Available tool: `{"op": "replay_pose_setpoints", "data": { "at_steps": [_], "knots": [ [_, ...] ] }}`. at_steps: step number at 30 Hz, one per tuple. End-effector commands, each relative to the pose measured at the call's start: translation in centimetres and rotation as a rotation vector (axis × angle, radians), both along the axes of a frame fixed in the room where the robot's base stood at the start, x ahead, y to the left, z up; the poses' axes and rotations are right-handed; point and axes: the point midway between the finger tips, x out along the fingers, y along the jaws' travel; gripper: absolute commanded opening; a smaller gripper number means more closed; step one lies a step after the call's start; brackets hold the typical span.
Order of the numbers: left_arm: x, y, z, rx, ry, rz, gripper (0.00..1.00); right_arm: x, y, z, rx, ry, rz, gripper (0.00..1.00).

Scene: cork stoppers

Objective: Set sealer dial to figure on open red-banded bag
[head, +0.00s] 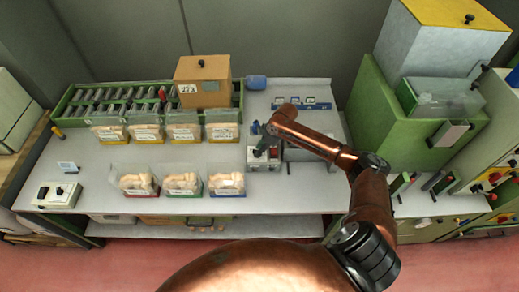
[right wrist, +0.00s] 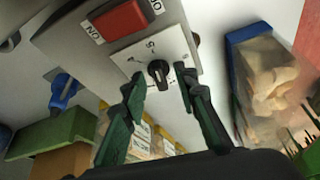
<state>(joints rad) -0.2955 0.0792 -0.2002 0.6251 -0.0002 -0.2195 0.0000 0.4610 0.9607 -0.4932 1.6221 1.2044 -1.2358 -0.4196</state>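The sealer (head: 262,163) stands on the bench right of centre in the head view. In the right wrist view its black dial (right wrist: 158,73) sits on a white plate with figures, only partly legible, beside a red rocker switch (right wrist: 120,19). My right gripper (right wrist: 161,84) is open, its green-black fingertips either side of the dial; contact cannot be told. In the head view the right gripper (head: 260,138) is over the sealer. The red-banded bag (head: 137,184) is leftmost in the front row, with pale stoppers inside; its figure is unreadable. My left gripper is not in view.
A green-banded bag (head: 182,184) and a blue-banded bag (head: 227,184) stand beside it. Several yellow-banded bags (head: 184,131) stand behind, before a green rack (head: 100,102) and brown box (head: 203,85). A switch box (head: 57,195) is at left. The front bench strip is clear.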

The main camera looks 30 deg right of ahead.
Motion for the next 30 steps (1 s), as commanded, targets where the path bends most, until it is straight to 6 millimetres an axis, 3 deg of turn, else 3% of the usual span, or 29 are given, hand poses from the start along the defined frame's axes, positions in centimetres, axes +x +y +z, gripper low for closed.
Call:
{"op": "replay_pose_setpoints", "data": {
  "at_steps": [5,17,30],
  "knots": [
    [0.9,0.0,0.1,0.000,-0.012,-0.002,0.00,0.0,0.0,0.0,-0.001,-0.001,0.000,0.28],
    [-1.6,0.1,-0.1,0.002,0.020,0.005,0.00,0.0,0.0,0.0,-0.001,-0.001,0.000,0.01],
    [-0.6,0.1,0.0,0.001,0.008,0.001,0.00,0.1,0.0,0.1,0.001,-0.001,0.015,0.00]
  ]
}}
